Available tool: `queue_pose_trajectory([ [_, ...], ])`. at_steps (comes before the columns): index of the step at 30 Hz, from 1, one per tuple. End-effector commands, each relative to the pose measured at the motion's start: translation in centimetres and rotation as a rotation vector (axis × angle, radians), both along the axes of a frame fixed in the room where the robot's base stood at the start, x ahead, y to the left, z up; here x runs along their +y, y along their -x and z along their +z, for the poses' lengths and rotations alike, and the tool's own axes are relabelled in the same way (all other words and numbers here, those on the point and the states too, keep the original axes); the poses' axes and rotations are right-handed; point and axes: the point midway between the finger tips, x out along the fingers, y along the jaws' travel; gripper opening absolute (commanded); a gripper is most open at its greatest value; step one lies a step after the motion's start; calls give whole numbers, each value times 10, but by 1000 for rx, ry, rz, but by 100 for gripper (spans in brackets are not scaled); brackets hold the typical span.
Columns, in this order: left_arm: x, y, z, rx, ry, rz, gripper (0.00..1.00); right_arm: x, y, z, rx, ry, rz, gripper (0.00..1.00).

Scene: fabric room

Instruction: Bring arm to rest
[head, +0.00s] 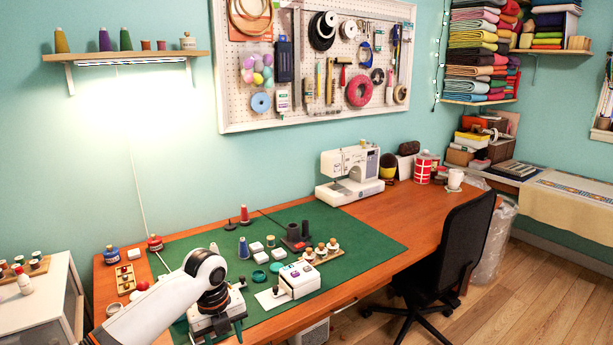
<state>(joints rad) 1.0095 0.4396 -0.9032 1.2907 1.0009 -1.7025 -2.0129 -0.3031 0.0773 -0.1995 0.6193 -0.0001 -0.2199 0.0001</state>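My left arm (165,305) comes in from the lower left and reaches over the near left part of the green mat (365,240). Its white and dark gripper (222,332) points downward near the table's front edge. The fingers are small and partly cut off by the bottom of the picture, so I cannot tell whether they are open or shut. I see nothing clearly held in them. My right arm and gripper are not in view.
A white box-shaped device (298,281) stands just right of the gripper. Teal lids, thread spools and a wooden spool rack (322,253) lie beyond. A sewing machine (350,174) stands at the back. A black chair (455,245) stands at right. The mat's right part is clear.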

Motion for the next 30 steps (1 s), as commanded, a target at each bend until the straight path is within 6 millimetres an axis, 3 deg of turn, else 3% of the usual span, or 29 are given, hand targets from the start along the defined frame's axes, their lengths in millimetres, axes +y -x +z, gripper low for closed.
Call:
queue_pose_trajectory([
  [8, -1, -2, -62, -8, 63, 265, 48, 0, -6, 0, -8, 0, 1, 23],
  [14, 1, 5, -134, -11, 121, 566, 48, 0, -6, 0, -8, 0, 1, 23],
  [17, 7, 18, -182, -7, 148, 760, 48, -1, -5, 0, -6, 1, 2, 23],
  [20, 15, 45, -244, 1, 171, 1000, 48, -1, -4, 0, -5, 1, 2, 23],
  [23, 26, 86, -309, 6, 186, 1256, 48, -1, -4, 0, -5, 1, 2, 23],
  [26, 37, 136, -366, 9, 189, 1484, 48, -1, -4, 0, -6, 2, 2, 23],
  [30, 51, 221, -431, 14, 181, 1764, 48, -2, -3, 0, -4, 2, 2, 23],
])
